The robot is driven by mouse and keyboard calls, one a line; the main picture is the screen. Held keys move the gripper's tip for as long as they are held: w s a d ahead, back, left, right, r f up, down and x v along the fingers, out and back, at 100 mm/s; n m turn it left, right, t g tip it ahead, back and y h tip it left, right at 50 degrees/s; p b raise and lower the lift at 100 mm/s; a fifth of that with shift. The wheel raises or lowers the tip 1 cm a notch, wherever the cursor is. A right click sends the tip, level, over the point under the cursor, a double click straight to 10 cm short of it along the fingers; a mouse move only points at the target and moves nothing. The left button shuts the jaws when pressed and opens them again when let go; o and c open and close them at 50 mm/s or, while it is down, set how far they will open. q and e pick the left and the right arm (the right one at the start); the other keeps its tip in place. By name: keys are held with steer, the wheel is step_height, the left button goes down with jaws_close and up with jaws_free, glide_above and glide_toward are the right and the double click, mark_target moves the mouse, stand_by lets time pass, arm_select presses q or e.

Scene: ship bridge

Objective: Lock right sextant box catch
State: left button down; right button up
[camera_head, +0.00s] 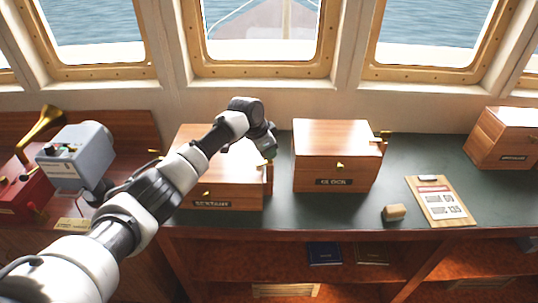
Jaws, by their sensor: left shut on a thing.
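The sextant box (225,170) is a wooden box with a dark label on its front, and its lid looks down. It stands on the dark green counter at left of centre. My left arm reaches across its top. My left gripper (269,153) is at the box's right side, shut on the right catch, which the gripper hides. A wooden side piece (268,178) shows just below the gripper. A brass fitting (155,152) shows at the box's left side. The catch's exact position cannot be told. My right gripper is not in view.
A second wooden box (335,165) with a brass side fitting (386,135) stands close to the right. Further right are a small wooden block (394,212), a clipboard (441,200) and another box (503,138). A grey device (77,155) and brass horn (42,127) stand left.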

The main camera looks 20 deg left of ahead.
arm_select(q)
steer(key=m+g+b, duration=0.1)
steer(key=m+b, duration=0.1)
steer(key=m, duration=0.1)
steer(key=shift+w+m+h+b, duration=0.1)
steer(key=shift+m+h+b, duration=0.3)
steer(key=shift+m+g+b, duration=0.4)
steer(key=shift+m+b, duration=0.1)
steer(key=shift+m, duration=0.2)
steer(key=shift+r, duration=0.1)
steer(key=c, duration=1.3)
jaws_free()
steer(key=b+v, duration=0.2)
steer(key=v, duration=0.8)
steer(key=shift+a+r+b, duration=0.2)
steer(key=shift+r+b, duration=0.1)
steer(key=shift+b, duration=0.05)
